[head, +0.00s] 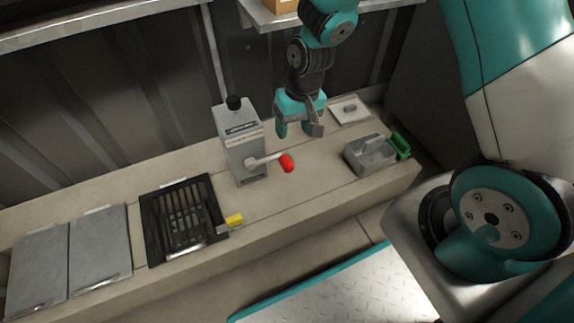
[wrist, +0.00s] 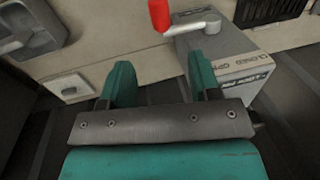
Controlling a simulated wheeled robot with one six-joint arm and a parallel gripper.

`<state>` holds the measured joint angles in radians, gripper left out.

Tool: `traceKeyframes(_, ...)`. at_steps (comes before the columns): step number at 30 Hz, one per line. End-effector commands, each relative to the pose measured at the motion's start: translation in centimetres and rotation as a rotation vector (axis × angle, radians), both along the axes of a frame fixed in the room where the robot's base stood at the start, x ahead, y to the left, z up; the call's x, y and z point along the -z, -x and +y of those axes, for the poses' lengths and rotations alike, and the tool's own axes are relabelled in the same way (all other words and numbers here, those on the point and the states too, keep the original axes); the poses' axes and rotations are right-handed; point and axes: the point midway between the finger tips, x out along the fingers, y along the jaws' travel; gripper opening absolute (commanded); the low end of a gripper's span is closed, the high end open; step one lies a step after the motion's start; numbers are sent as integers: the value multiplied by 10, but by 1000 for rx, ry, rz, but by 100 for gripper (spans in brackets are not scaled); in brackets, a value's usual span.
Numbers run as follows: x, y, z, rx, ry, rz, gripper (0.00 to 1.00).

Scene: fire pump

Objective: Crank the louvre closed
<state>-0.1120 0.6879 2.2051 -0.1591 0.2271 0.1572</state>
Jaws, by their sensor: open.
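A grey gearbox housing (head: 240,142) stands upright on the bench, with a black knob on top. A metal crank arm (head: 262,161) sticks out from its front face and ends in a red handle (head: 287,163). The louvre (head: 183,218), a black frame with dark slats, lies to the left; how far its slats are turned I cannot tell. My gripper (head: 299,132) is open and empty, above and behind the red handle, right of the housing. In the wrist view the red handle (wrist: 159,14) is beyond the fingertips, and the housing (wrist: 225,62) bears partly readable lettering including "CLOSED".
A yellow block (head: 234,220) sits at the louvre's right edge. Grey panels (head: 100,246) lie at far left. The bench between crank and tray is clear.

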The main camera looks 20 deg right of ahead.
Motion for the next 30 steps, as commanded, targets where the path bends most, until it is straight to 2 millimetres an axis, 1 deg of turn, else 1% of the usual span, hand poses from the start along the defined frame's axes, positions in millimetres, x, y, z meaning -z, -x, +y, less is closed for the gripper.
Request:
traceKeyframes(1, 20, 1, 2, 0, 0, 2, 57)
traceKeyframes(6, 59, 1, 8, -1, 0, 3, 57)
traceKeyframes(9, 80, 1, 12, -2, 0, 2, 57)
traceKeyframes(12, 97, 0, 14, -1, 0, 1, 57)
traceKeyframes(15, 110, 0, 17, -1, 0, 1, 57)
traceKeyframes(21, 120, 0, 19, -1, 0, 0, 57)
traceKeyframes(29, 120, 0, 19, -1, 0, 0, 57)
traceKeyframes(30, 120, 0, 19, -1, 0, 0, 52)
